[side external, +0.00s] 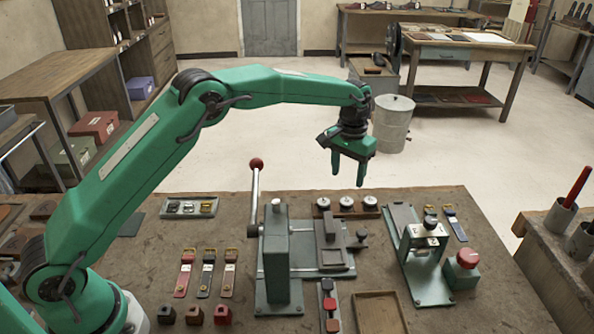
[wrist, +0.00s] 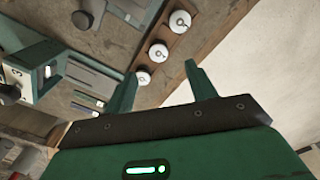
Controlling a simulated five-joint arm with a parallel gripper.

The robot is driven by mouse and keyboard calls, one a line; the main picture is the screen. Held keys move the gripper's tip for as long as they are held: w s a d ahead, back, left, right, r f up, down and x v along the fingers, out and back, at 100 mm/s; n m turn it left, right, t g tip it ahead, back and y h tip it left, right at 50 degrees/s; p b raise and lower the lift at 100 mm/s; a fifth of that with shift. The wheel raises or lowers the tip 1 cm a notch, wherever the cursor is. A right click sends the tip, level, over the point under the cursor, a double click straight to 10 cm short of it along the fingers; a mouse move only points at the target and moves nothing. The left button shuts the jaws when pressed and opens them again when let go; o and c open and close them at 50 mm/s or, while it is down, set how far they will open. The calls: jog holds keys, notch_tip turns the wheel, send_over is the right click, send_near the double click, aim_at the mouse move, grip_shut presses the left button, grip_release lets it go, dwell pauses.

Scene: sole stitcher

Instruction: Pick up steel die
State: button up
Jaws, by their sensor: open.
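Three round silver pieces with small knobs, which look like steel dies, sit in a row on a wooden rack (side external: 337,213) behind the press. In the side view they are the left piece (side external: 323,203), the middle piece (side external: 346,202) and the right piece (side external: 369,201). The wrist view shows all three as pale discs, the nearest one (wrist: 142,77) beside the left finger. I cannot tell which is the task's die. My gripper (side external: 347,180) is open and empty, pointing down above the rack. Its spread fingers also show in the wrist view (wrist: 160,75).
A lever press (side external: 277,260) with a red-knobbed handle (side external: 256,165) stands left of the rack. A second metal fixture (side external: 425,240) and a red button box (side external: 462,268) are to the right. A small tray (side external: 175,212), several straps and an empty wooden tray (side external: 380,312) lie around.

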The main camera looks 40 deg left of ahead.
aim_at(346, 201)
jog(key=shift+w+d+f, duration=0.15)
jog(key=shift+f, duration=0.25)
jog(key=shift+f, duration=0.1)
jog(key=shift+f, duration=1.2)
jog(key=shift+f, duration=0.1)
jog(key=shift+f, duration=2.5)
jog(key=shift+c, duration=0.5)
jog(key=c, duration=1.1)
